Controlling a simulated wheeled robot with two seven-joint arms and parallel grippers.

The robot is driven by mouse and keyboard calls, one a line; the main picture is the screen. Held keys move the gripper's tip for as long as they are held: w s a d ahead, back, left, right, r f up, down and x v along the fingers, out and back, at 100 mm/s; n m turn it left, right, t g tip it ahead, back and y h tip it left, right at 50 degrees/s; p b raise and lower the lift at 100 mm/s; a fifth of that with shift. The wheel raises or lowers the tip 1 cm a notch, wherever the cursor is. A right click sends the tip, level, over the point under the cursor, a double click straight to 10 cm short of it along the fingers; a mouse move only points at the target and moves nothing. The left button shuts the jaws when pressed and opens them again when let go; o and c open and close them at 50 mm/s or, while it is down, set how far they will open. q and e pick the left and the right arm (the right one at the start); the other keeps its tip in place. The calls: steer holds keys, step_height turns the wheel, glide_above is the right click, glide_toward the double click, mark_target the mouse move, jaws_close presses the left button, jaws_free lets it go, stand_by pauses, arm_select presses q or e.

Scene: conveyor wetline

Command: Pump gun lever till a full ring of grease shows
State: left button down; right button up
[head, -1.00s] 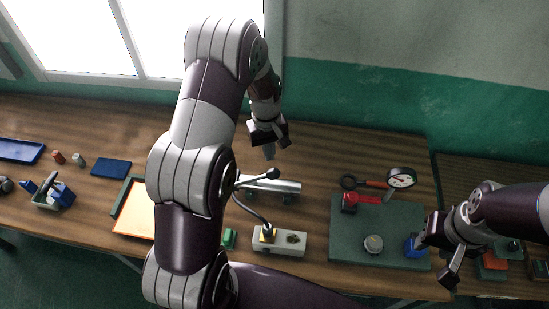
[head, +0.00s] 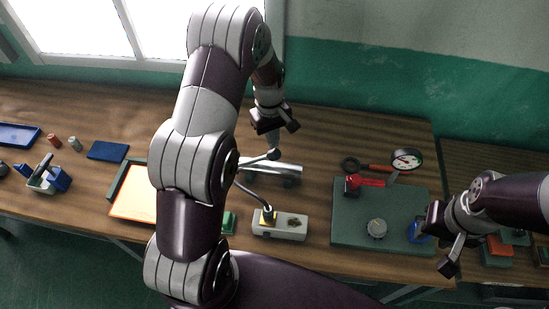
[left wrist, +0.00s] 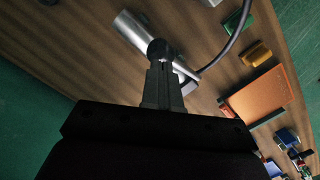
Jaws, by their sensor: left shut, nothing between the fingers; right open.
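The grease gun (head: 286,173) is a silver cylinder lying on the wooden table. Its thin lever ends in a dark ball knob (head: 274,154); the knob also shows in the left wrist view (left wrist: 160,50). A dark hose runs from the gun to a yellow fitting on a pale block (head: 293,227). My left gripper (head: 273,142) is shut and empty, its tips close to the knob; I cannot tell whether they touch. My right gripper (head: 437,240) is open and empty beside the green board's right edge. No ring of grease can be made out at this size.
The green board (head: 350,232) carries a red clamp-like tool (head: 362,183), a round grey part (head: 376,229) and a blue ring (head: 418,231). A dial gauge (head: 407,160) stands behind. An orange tray (head: 133,206) lies left, partly hidden by my left arm.

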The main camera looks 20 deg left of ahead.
arm_select(q)
step_height(320, 180, down, 3)
steer(key=shift+r+b, duration=0.2)
steer(key=shift+b, duration=0.45)
steer(key=shift+d, duration=0.15)
steer(key=shift+s, duration=0.1)
arm_select(e)
step_height(320, 180, down, 2)
steer(key=shift+f, duration=0.1)
arm_select(q)
steer(key=shift+f, duration=0.1)
